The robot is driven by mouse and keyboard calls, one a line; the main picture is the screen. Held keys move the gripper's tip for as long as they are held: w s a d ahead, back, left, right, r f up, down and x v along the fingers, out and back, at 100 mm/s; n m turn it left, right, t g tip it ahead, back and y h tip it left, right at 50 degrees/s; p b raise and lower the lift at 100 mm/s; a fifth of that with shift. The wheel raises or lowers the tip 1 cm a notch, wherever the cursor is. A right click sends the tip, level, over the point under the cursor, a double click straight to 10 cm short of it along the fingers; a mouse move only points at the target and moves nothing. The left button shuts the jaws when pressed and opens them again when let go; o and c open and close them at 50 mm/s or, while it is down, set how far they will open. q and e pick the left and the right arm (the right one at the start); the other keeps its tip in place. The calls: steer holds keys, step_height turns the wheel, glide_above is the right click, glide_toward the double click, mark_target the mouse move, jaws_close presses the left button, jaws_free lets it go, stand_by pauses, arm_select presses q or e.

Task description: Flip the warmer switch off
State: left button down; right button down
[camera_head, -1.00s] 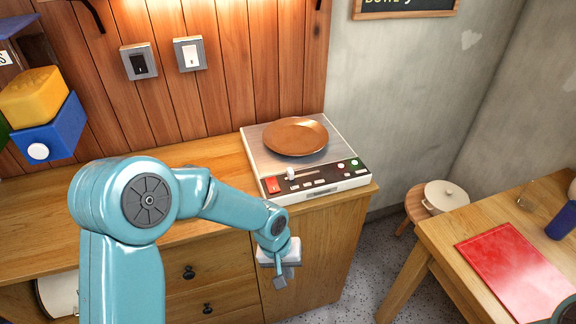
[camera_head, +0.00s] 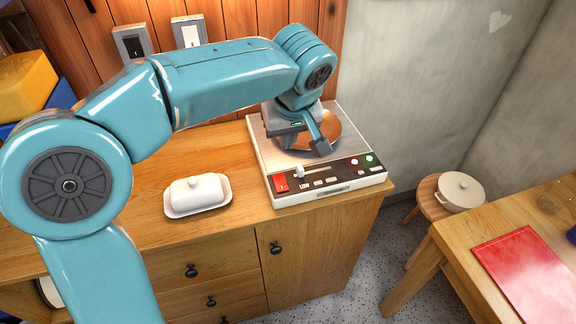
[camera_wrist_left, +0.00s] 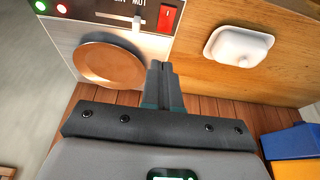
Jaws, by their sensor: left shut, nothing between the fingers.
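The warmer (camera_head: 262,150) is a pale box with a dark control strip on top of the wooden cabinet. Its red rocker switch (camera_head: 281,184) sits at the left end of the strip; it also shows in the left wrist view (camera_wrist_left: 167,18). A copper plate (camera_head: 328,127) lies on the warmer, partly hidden by my arm. My left gripper (camera_head: 322,149) is shut and empty, above the warmer and plate, behind and to the right of the red switch. Its fingers also show in the left wrist view (camera_wrist_left: 162,72), apart from the switch. My right gripper is out of view.
A white butter dish (camera_head: 197,193) stands on the cabinet left of the warmer. The strip also carries a slider knob (camera_head: 299,171) and small lights. Two wall switches, black (camera_head: 132,46) and white (camera_head: 186,32), are behind. A red board (camera_head: 524,269) lies on the right table.

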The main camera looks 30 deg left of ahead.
arm_select(q)
steer(key=shift+s+d, duration=0.1)
glide_toward(281, 177)
steer(key=x, duration=0.6)
steer(key=shift+f, duration=0.3)
